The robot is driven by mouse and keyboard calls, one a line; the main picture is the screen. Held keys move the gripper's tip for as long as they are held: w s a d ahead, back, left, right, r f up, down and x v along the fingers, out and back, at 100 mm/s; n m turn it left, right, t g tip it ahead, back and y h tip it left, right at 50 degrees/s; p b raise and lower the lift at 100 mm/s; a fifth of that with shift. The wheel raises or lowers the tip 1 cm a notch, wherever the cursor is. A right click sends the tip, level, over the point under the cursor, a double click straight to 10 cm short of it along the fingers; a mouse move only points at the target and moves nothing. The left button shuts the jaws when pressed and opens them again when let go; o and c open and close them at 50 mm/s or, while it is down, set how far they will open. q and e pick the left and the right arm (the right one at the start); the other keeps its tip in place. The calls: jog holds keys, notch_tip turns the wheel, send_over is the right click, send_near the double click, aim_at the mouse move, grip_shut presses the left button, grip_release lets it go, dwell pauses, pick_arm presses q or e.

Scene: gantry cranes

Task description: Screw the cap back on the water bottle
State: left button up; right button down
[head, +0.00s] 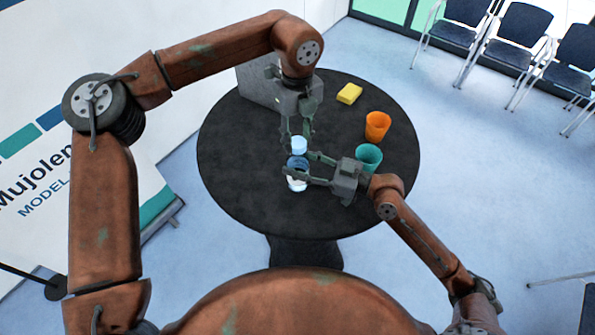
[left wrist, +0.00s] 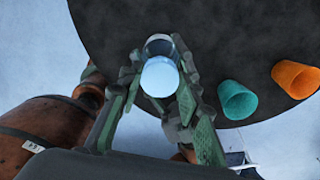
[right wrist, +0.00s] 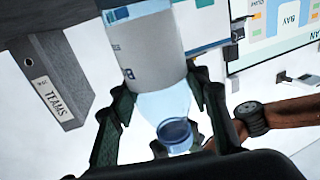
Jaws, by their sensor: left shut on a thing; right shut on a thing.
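The bottle's label and clear shoulder fill the middle of the right wrist view (right wrist: 145,50). The light blue cap (head: 299,144) is between the fingertips of my left gripper (head: 298,140), which points down from above the bottle. The cap also shows in the left wrist view (left wrist: 160,77), in line with the bottle (left wrist: 158,46). I cannot tell whether cap and neck touch.
A teal cup (head: 369,156) stands close behind my right gripper. An orange cup (head: 377,125) and a yellow sponge (head: 349,93) are farther back on the round black table (head: 235,165). A grey binder (head: 257,85) stands at the back left. The table's left side is clear.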

pick_arm(q)
jog(key=c, duration=0.4)
jog(key=m, duration=1.5)
jog(key=shift+d, duration=0.1)
jog(key=m, duration=1.6)
jog(key=o, duration=1.3)
jog(key=shift+f, duration=0.1)
